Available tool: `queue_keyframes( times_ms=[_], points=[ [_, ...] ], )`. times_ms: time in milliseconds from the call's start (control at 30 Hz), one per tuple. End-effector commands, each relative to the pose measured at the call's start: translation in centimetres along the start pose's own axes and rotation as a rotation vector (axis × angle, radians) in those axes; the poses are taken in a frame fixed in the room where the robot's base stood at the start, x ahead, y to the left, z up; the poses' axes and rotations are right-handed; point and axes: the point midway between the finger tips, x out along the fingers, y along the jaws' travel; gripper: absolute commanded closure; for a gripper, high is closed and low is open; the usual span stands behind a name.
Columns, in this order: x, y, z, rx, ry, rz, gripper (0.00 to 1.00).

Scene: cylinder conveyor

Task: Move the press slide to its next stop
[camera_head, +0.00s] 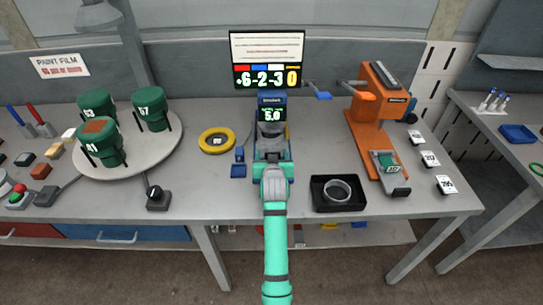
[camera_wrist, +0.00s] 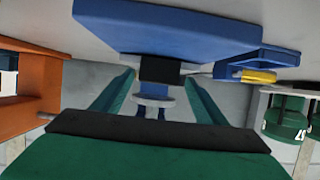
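The orange press (camera_head: 385,95) stands at the right of the bench, with a handle out to its left. Its orange base plate (camera_head: 365,137) carries a green block with a small numbered display (camera_head: 386,164), which may be the slide. My gripper (camera_head: 271,148) is at the bench centre, left of the press, in front of a teal and blue instrument reading 5.0 (camera_head: 272,110). In the wrist view my two teal fingers stand apart (camera_wrist: 158,78), with a black block and pale disc (camera_wrist: 153,100) visible between them. No contact with these is clear. The press is partly visible in the wrist view (camera_wrist: 30,88).
A black tray with a metal ring (camera_head: 337,193) lies right of my arm. Numbered white tags (camera_head: 430,159) line the bench right of the press. A screen (camera_head: 268,60) stands behind.

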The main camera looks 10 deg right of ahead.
Motion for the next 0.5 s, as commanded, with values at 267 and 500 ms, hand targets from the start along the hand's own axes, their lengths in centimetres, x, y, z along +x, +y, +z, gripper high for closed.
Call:
queue_keyframes(
  times_ms=[267,500],
  points=[
    [-0.1,0.2,0.0,0.001,0.0,0.003,0.34],
    [-2.5,0.4,0.1,0.002,0.0,0.005,0.34]
  ],
)
